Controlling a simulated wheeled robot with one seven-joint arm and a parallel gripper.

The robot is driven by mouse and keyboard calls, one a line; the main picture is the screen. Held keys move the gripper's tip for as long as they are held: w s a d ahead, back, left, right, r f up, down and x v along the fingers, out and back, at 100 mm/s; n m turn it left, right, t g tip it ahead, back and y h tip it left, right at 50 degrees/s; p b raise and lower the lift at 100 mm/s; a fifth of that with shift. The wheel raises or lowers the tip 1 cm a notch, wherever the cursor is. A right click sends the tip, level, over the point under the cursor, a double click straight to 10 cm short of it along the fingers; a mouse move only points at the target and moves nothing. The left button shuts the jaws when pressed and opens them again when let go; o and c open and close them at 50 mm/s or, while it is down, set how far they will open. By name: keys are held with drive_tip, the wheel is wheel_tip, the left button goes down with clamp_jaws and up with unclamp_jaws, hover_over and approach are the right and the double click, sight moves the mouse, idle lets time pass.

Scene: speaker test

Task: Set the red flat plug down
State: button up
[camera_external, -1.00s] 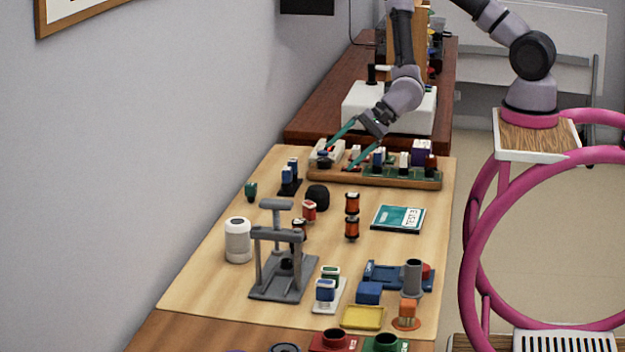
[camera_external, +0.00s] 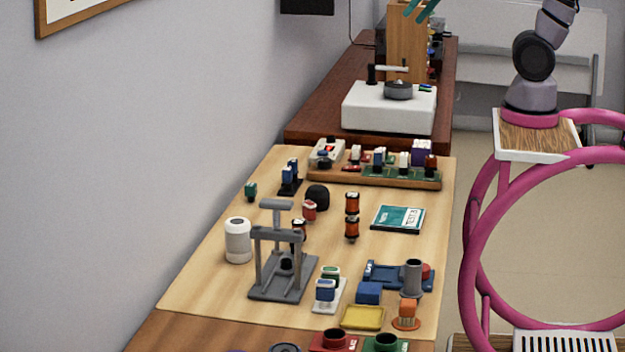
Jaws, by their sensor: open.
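A small flat red piece (camera_external: 351,169), which looks like the red flat plug, lies at the front left of the wooden tray (camera_external: 374,181). It is too small to tell its exact shape or whether it sits in a slot. My gripper (camera_external: 421,10) is at the top edge of the view, high above the back table and well away from the tray. Its teal fingers are apart with nothing seen between them. Most of the hand is cut off by the frame.
The tray also bears a white box (camera_external: 327,152), several small coloured parts and a purple block (camera_external: 422,150). A white turntable-like box (camera_external: 389,108) stands behind. A grey press (camera_external: 284,262), a teal booklet (camera_external: 398,219) and orange spools (camera_external: 352,216) stand in front. Bare wood lies around the booklet.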

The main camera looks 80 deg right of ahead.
drive_tip(key=s+r+n, duration=0.2)
drive_tip(key=s+r, duration=0.1)
drive_tip(key=s, duration=0.5)
drive_tip(key=shift+s+d+r+y, duration=0.15)
drive_tip(key=shift+r+y, duration=0.25)
